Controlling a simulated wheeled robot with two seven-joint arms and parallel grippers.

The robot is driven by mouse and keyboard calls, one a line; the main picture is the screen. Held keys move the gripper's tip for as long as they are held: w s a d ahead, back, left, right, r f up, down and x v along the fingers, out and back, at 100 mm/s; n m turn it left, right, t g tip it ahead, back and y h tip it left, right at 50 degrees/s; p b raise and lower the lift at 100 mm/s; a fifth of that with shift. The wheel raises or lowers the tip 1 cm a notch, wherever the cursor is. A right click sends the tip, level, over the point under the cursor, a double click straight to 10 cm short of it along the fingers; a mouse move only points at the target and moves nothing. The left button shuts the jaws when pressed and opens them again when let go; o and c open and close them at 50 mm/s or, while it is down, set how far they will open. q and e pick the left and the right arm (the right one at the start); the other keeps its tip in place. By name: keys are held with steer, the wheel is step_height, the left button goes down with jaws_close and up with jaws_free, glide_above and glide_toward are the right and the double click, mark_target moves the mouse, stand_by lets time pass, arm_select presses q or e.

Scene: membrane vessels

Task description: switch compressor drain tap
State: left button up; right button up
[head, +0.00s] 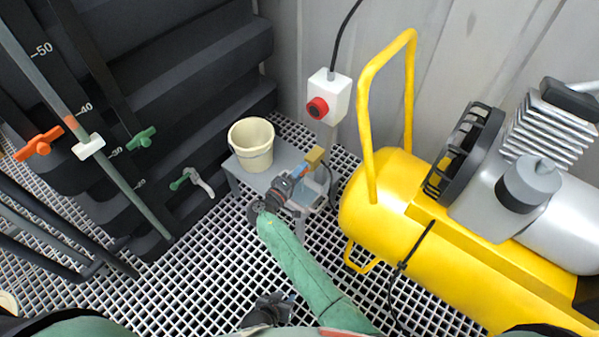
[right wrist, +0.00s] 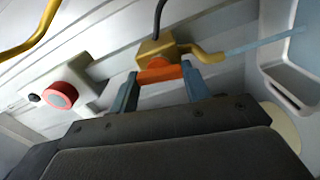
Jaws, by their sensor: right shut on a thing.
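The yellow compressor (head: 450,250) stands at the right in the head view. A brass tap block (head: 314,157) sits beside its left end, above the small grey stand. In the right wrist view the brass block (right wrist: 157,50) has an orange handle (right wrist: 160,71) on its near side and a bent brass pipe at its right. My right gripper (head: 304,175) reaches the tap from below left. Its two blue fingers (right wrist: 163,86) are shut on the orange handle, one on each side. My left gripper (head: 272,308) hangs low, away from the tap; its jaw opening is unclear.
A cream bucket (head: 251,143) stands on the grey stand (head: 238,170). A white switch box (head: 340,95) with a red button (head: 317,107) is on the wall above. Orange (head: 39,144) and green (head: 141,139) valve handles are on the dark tank at left. The floor is white grating.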

stand_by(0.4)
steer(key=o, duration=1)
